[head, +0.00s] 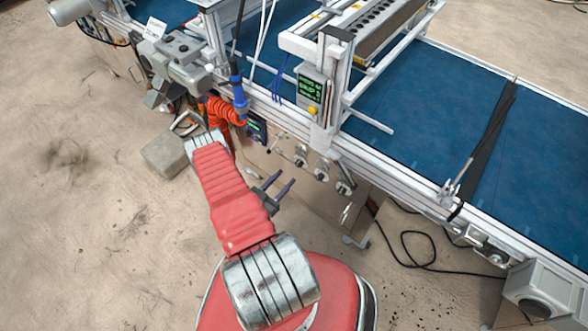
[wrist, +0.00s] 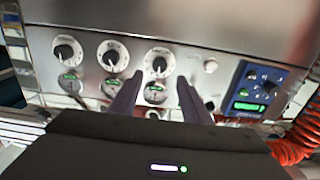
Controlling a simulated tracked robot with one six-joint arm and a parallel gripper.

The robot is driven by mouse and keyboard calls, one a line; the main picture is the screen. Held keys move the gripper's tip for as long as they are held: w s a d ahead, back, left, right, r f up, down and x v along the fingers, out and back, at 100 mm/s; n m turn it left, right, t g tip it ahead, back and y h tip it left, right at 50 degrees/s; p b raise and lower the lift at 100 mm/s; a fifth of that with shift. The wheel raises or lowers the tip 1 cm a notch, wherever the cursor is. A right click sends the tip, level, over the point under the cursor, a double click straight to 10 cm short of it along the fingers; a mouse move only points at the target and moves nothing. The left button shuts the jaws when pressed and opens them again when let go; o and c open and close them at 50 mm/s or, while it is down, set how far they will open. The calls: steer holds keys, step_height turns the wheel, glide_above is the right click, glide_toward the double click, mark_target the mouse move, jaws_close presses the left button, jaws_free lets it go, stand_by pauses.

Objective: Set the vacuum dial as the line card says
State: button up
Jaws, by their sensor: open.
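A steel panel on the machine's side carries three round dials with dark knobs. In the wrist view they are the left dial (wrist: 68,52), the middle dial (wrist: 112,55) and the right dial (wrist: 158,64). Each has a small green-lit gauge below it. Their labels are too blurred to tell which is the vacuum dial. My gripper (wrist: 160,80) is open and empty, its fingertips framing the right dial, apart from the panel. In the head view my gripper (head: 280,183) is in front of the panel. A small white card (head: 155,29) stands at the upper left; its writing is unreadable.
A blue controller (wrist: 255,91) sits beside the dials, near an orange coiled hose (head: 222,110). A green-text display (head: 310,86) with a yellow button is above the panel. A grey block (head: 165,155) lies on the floor. A black cable (head: 430,262) lies at right.

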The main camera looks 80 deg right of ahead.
mark_target(297, 165)
steer(key=shift+x, duration=3.75)
steer(key=c, duration=1)
